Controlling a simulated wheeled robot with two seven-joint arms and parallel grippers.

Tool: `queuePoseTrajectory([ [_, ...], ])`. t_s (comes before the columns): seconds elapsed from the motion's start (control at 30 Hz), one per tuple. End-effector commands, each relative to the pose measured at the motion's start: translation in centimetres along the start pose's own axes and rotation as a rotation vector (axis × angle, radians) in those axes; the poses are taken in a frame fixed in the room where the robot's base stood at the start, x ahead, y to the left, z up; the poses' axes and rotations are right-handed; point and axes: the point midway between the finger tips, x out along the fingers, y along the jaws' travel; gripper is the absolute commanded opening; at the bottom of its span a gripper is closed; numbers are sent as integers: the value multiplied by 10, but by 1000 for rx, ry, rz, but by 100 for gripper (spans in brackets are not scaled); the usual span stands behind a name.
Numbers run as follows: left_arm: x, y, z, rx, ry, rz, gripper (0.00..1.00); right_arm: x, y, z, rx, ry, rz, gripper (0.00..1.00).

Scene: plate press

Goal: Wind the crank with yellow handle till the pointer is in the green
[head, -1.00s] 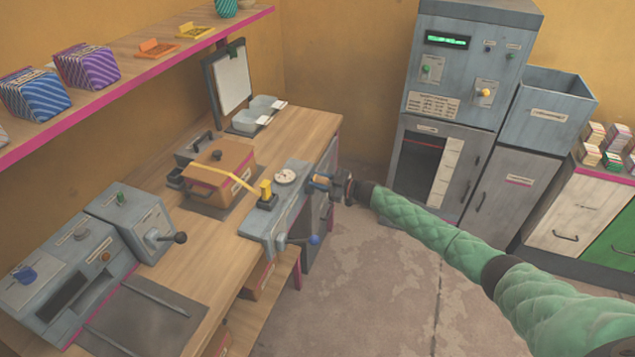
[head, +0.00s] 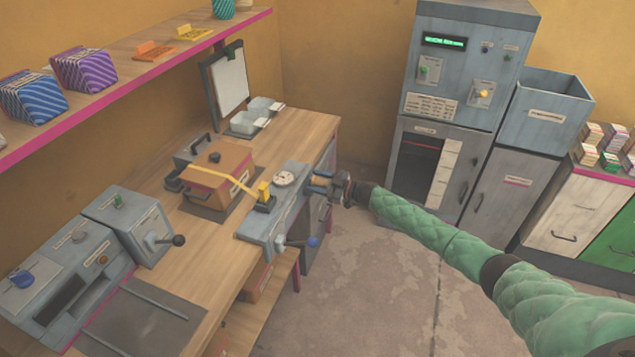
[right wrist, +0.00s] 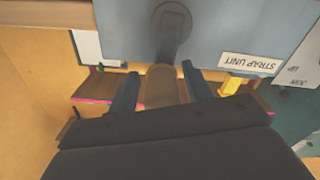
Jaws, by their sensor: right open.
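The strap unit (head: 262,232) is a grey-blue box at the right edge of the workbench, with a round white dial (head: 285,179) on top. The dial's pointer and green zone are too small to read. In the right wrist view, a dark crank arm (right wrist: 171,32) on the strap unit's face leads to a tan-yellow handle (right wrist: 161,85). My right gripper (head: 321,183) is at this crank, on the unit's right side. Its two blue fingers (right wrist: 160,88) are open, one on each side of the handle, with small gaps visible. My left gripper is not in view.
A yellow strap piece (head: 264,192) stands on top. A brown box (head: 218,188) and a black-knobbed crank (head: 178,240) are further left. Floor (head: 370,270) right of the bench is clear.

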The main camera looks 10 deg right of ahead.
Motion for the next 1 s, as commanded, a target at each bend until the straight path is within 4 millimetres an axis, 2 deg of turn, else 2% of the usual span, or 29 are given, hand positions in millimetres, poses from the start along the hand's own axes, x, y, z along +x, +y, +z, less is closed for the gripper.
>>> queuePoseTrajectory([
  [0.17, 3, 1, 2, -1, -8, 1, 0, -9, 0, 3, 0, -1, 0, 50],
  [0.33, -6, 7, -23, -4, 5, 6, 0, -30, -1, 4, 0, -1, 0, 50],
  [0.6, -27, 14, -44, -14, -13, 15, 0, -64, 0, 3, 0, -1, 1, 50],
  [0.8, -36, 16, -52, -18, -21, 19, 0, -77, 1, 2, 0, 0, 1, 50],
  [1.0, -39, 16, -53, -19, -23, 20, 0, -78, 1, 1, 1, 0, 1, 50],
])
